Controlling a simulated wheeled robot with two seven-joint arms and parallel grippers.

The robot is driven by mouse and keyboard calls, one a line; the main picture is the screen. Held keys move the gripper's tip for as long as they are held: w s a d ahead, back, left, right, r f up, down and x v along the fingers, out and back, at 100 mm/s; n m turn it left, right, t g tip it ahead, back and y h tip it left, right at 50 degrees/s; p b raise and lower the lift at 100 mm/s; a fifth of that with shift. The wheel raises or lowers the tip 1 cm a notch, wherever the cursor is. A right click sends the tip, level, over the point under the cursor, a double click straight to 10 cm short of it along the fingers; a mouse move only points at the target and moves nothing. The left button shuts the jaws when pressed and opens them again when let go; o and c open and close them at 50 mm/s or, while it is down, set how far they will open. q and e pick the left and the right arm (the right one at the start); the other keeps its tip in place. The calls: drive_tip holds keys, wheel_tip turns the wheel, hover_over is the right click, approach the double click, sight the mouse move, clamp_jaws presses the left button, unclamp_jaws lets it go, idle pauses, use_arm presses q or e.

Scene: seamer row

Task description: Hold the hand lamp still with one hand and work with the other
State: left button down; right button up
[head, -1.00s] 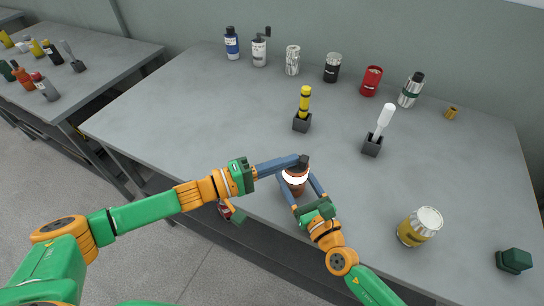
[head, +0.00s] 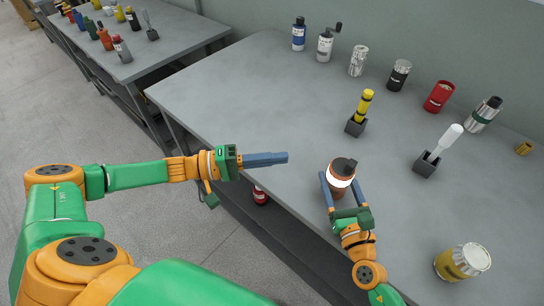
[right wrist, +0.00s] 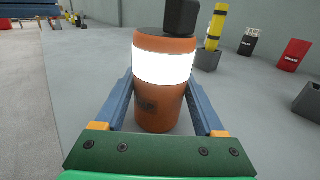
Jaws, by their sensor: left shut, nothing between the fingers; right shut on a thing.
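The hand lamp (head: 340,183) stands upright near the table's front edge. It has an orange-brown body, a bright white glowing band and a black top. My right gripper (head: 340,190) is shut on it, one finger on each side. In the right wrist view the lamp (right wrist: 160,110) sits between the two blue fingers, its lower body between them and its black top cut off by the frame's upper edge. My left gripper (head: 284,158) is shut and empty, its fingers together, left of the lamp and apart from it, over the table's front edge.
A yellow tool stands in a dark holder (head: 355,127), and a white-handled one in another holder (head: 426,165). A yellow can (head: 463,262) stands at the lower right. Bottles and cans, including a red can (head: 439,96), line the back. The table's left part (head: 220,90) is clear.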

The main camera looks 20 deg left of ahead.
use_arm(q)
drive_tip(key=shift+s+a, duration=0.15)
drive_tip(key=shift+a, duration=0.2)
use_arm(e)
drive_tip(key=o, duration=1.5)
drive_tip(key=shift+d, duration=0.1)
